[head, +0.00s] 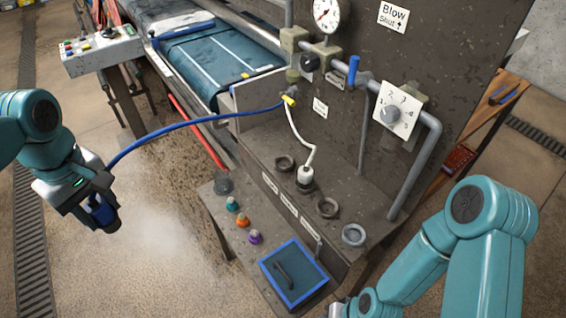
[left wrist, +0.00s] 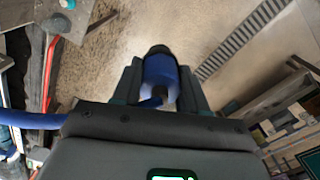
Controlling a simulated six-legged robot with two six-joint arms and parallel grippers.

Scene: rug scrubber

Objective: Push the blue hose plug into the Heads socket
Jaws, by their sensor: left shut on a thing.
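My left gripper (head: 100,212) is shut on the blue hose plug (head: 103,212), out over open floor on the left, well away from the panel. In the left wrist view the plug (left wrist: 160,72) sits between the two dark fingers, its dark end pointing away. The blue hose (head: 190,124) runs from the plug to a yellow fitting on the panel. A row of round sockets is on the bench: grey-brown rings (head: 284,163) and (head: 327,207), and a paler ring (head: 354,235). A white plug (head: 305,180) with a white hose stands in the row. The socket labels (head: 289,204) are too small to read.
A lower shelf holds teal, orange (head: 242,221) and purple caps and a blue-edged tray (head: 293,275). A gauge (head: 326,14), a dial (head: 397,108) and grey pipes are on the upright panel. A control box (head: 100,50) stands at the back left. My right arm is at the lower right.

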